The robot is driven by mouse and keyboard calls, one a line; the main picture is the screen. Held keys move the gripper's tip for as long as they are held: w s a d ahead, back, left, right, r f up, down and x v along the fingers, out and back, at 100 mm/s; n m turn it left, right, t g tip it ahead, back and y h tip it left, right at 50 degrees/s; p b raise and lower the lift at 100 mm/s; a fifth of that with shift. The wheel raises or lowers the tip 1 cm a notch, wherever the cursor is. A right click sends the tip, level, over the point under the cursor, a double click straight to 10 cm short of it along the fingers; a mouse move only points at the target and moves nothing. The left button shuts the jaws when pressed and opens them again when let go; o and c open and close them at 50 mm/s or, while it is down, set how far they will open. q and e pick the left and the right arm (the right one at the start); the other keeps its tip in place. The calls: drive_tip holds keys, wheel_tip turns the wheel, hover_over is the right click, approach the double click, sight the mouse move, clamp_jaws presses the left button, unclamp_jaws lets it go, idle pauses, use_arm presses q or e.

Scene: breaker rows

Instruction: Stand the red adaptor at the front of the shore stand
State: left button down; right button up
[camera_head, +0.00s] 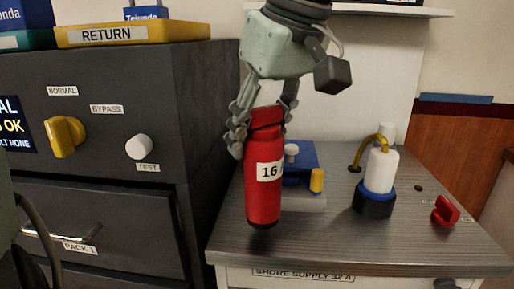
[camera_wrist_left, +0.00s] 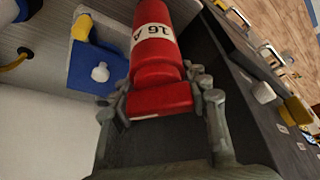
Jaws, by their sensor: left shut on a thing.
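The red adaptor (camera_head: 263,190), a red cylinder with a white label reading 16, is upright over the front left of the shore stand (camera_head: 340,245). It also shows in the left wrist view (camera_wrist_left: 155,50), where its label reads 16 A. My left gripper (camera_head: 262,118) is shut on the adaptor's top from above; its fingers sit on both sides of the red cap in the left wrist view (camera_wrist_left: 165,98). The adaptor's dark base looks close to the stand's top; I cannot tell whether it touches. My right gripper is out of view.
Behind the adaptor is a blue block (camera_head: 300,158) with a white knob and yellow peg. A white bottle-like thing with a yellow hose (camera_head: 378,175) and a red piece (camera_head: 446,210) stand to the right. A dark cabinet (camera_head: 120,150) borders the left. The front right is clear.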

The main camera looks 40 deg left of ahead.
use_arm(q)
wheel_tip(320, 180, down, 2)
drive_tip(key=shift+f, duration=0.2)
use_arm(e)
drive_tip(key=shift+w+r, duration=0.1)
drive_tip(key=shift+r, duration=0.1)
use_arm(q)
drive_tip(key=shift+f, duration=0.1)
drive_tip(key=c, duration=1.1)
unclamp_jaws()
drive_tip(key=o, duration=0.3)
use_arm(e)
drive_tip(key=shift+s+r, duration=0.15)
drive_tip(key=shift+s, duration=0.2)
